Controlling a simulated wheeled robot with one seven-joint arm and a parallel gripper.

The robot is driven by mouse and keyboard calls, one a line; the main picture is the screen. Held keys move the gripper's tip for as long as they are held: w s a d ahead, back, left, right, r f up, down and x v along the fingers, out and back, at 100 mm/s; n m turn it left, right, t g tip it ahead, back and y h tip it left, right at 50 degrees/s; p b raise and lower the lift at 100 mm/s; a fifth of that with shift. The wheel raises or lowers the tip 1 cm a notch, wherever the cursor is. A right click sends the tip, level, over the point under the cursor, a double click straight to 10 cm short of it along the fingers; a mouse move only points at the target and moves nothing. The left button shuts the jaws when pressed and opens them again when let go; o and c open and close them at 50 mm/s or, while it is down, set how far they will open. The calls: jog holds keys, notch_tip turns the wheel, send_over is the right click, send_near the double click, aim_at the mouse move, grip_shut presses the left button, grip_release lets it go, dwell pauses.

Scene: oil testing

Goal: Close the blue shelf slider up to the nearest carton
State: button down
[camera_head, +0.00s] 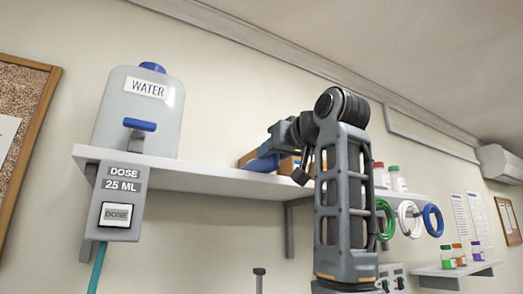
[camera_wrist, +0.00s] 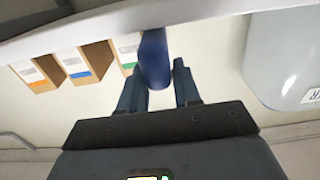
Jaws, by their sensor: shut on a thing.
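The blue slider (camera_head: 262,163) stands on the white wall shelf (camera_head: 210,178), near its front edge in the head view. In the wrist view the slider (camera_wrist: 154,55) reaches down between my two fingers. My gripper (camera_wrist: 158,70) is shut on it, though a gap shows on the right finger's side. The nearest carton, with a green label (camera_wrist: 128,52), is just left of the slider in the wrist view. The slider overlaps its edge, so I cannot tell whether they touch. Cartons with a blue label (camera_wrist: 84,63) and an orange label (camera_wrist: 38,73) stand farther left.
A water tank (camera_head: 140,112) stands on the shelf's left part, above a dose button box (camera_head: 117,205). White bottles (camera_head: 397,178) stand beyond my arm. Coloured hose coils (camera_head: 410,218) hang below the shelf. The shelf between tank and slider is clear.

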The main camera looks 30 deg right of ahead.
jog(key=c, duration=0.9)
grip_release()
jog(key=shift+s, duration=0.1)
jog(key=s+b, duration=0.2)
jog(key=s, duration=0.5)
jog(key=shift+s+b, duration=0.3)
jog(key=shift+s, duration=0.05)
